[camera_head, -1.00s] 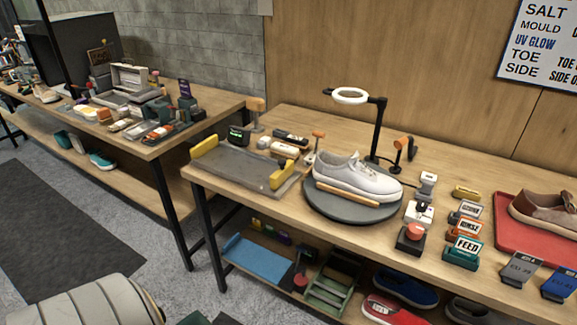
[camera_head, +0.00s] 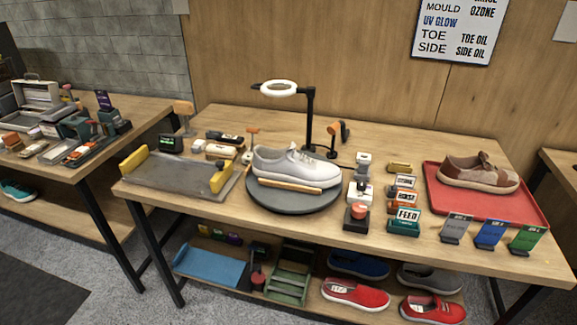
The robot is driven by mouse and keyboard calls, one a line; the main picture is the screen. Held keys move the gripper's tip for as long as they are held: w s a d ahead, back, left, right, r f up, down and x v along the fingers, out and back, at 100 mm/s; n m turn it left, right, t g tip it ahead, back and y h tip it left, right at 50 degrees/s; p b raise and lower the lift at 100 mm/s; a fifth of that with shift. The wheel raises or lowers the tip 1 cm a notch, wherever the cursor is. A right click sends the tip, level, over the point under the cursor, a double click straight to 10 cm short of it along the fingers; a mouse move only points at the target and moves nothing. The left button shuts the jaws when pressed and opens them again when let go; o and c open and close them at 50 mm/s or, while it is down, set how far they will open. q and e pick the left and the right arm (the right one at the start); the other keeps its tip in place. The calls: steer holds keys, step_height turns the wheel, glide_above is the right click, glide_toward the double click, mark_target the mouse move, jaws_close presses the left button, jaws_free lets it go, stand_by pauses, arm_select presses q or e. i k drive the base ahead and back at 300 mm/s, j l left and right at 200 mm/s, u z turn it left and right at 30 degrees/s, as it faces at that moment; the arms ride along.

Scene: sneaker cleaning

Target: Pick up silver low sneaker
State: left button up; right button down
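A silver-grey low sneaker (camera_head: 297,165) sits on the round dark turntable (camera_head: 291,203) in the middle of the wooden workbench. Its toe points right. A light wooden bar (camera_head: 290,186) lies along its near side. Another grey low shoe (camera_head: 430,277) is on the lower shelf at the right. Neither gripper is in view.
A red tray (camera_head: 484,206) holds a brown sneaker (camera_head: 478,174) at the right. A grey tray with yellow ends (camera_head: 176,174) lies left of the turntable. Small labelled blocks, including FEED (camera_head: 404,221), stand to its right. Red shoes (camera_head: 355,294) are below.

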mark_target(287, 165)
steer(key=i+j+z, duration=0.35)
steer(key=j, duration=0.25)
steer(key=i+j+z, duration=0.2)
steer(key=j, duration=0.15)
steer(key=j+z, duration=0.2)
steer(key=j, duration=0.15)
